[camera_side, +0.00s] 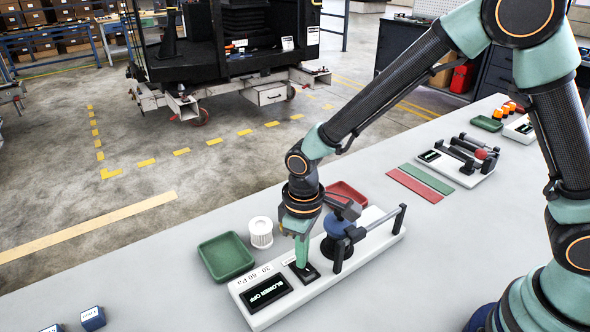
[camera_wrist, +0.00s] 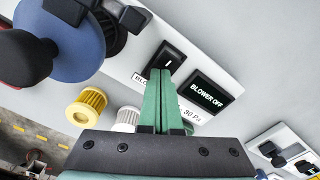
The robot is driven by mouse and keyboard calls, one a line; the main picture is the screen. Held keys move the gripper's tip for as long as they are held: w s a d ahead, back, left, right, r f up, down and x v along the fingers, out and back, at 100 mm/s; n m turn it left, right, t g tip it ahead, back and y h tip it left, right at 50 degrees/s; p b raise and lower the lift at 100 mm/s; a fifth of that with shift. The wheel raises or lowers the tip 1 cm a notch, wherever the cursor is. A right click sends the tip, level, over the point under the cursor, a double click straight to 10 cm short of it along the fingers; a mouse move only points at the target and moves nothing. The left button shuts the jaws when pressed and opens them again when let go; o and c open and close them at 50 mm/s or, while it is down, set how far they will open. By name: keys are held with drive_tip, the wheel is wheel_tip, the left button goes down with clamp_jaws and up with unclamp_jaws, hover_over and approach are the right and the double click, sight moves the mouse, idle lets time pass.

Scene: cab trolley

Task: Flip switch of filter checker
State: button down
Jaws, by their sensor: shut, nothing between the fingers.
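The filter checker (camera_side: 335,268) is a long white panel on the bench. Its black rocker switch (camera_side: 311,279) sits beside a display (camera_side: 266,292) that reads BLOWER OFF. In the wrist view the switch (camera_wrist: 168,55) shows a white mark, and the display (camera_wrist: 210,96) also reads BLOWER OFF. My gripper (camera_side: 301,266) points down at the switch with its green fingers together and empty. In the wrist view the fingertips (camera_wrist: 160,72) overlap the lower edge of the switch. I cannot tell whether they touch it.
A blue round fixture (camera_side: 336,230) and a black handle (camera_side: 399,218) stand on the panel close by. A white filter (camera_side: 261,232), a green tray (camera_side: 226,256) and a red tray (camera_side: 347,192) lie behind. A yellow filter (camera_wrist: 86,107) shows in the wrist view.

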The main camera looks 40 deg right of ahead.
wheel_tip(320, 180, up, 7)
idle(0.8)
drive_tip(key=d+r+m+t, duration=0.1)
drive_tip(key=d+r, duration=0.2)
drive_tip(key=d+r+m+t, duration=0.1)
drive_tip(key=d+r, duration=0.2)
drive_tip(key=s+d+r+m, duration=0.1)
drive_tip(key=d+r, duration=0.2)
drive_tip(key=shift+s+d+r+t+y, duration=0.1)
drive_tip(key=shift+d+r+t+y, duration=0.05)
drive_tip(key=shift+d+t+y, duration=0.2)
drive_tip(key=s+d+r+m+t, duration=0.3)
drive_tip(key=s+d+r, duration=0.1)
drive_tip(key=d, duration=0.4)
drive_tip(key=shift+s+d, duration=0.25)
drive_tip(key=shift+s, duration=0.5)
drive_tip(key=shift+r, duration=0.15)
